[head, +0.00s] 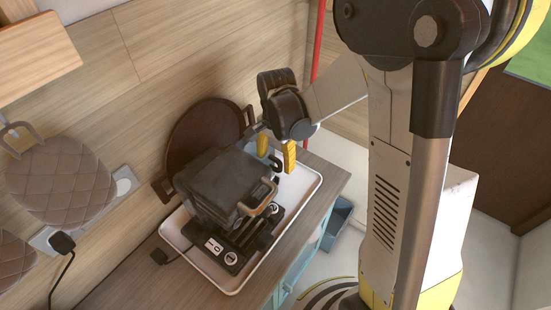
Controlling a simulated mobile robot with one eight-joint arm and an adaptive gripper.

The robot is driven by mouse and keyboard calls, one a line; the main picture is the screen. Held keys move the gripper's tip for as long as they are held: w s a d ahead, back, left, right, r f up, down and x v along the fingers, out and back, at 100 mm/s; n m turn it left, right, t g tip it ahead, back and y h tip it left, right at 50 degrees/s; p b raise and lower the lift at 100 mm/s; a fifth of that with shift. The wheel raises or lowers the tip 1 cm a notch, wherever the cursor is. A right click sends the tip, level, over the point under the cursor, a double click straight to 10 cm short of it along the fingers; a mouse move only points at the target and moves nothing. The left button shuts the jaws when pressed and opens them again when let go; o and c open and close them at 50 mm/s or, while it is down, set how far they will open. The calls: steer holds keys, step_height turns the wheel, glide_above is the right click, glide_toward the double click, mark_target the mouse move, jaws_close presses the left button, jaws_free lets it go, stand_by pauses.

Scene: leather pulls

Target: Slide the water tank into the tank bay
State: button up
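A dark grey, boxy coffee machine (225,185) stands on a white tray, with a tan loop handle (260,197) on its front. My gripper (276,150) is above the tray, just beyond the machine's right rear corner. Its two yellow fingers point down and stand apart, so it looks open. A small bluish-grey part and a dark curved part (275,165) show below and between the fingers. I cannot tell whether these belong to the water tank or whether the fingers touch them. The tank bay cannot be made out; the machine's body hides its far side.
The white tray (308,192) lies on a wooden counter (325,187). A round brown tray with handles (200,130) leans on the wall behind. Quilted brown pads (62,180) hang at left, near a plugged cord (62,243).

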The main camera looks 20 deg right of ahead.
step_height(320, 180, up, 12)
stand_by(0.5)
